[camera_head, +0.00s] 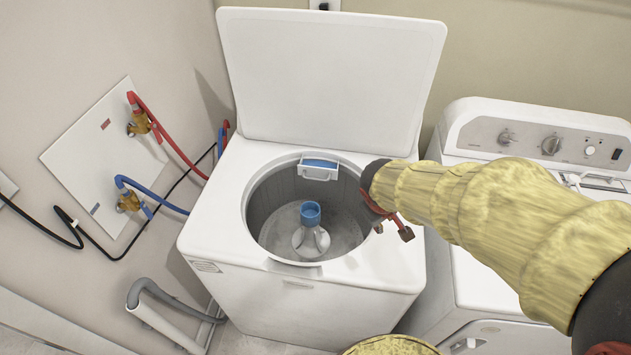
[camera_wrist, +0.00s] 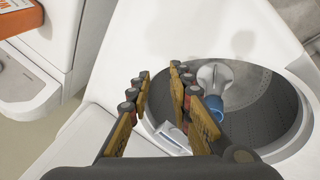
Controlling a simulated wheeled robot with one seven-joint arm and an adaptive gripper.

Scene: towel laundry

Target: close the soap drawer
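The soap drawer (camera_head: 319,170) is a small white tray with blue inside, at the back rim of the washer's tub. It sticks out over the tub opening. It also shows in the wrist view (camera_wrist: 172,139), partly hidden by my fingers. The washer (camera_head: 215,220) is white, with its lid (camera_head: 330,80) raised. My gripper (camera_head: 391,230) is over the right side of the washer top, to the right of the drawer and apart from it in the head view. In the wrist view my gripper (camera_wrist: 160,78) has a gap between its two fingers, with nothing held.
A blue-capped agitator (camera_head: 311,222) stands in the tub. A second white machine (camera_head: 480,270) with knobs is at the right, partly behind my arm. An orange box (camera_wrist: 18,18) shows in the wrist view. Hoses and valves (camera_head: 140,125) are on the left wall.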

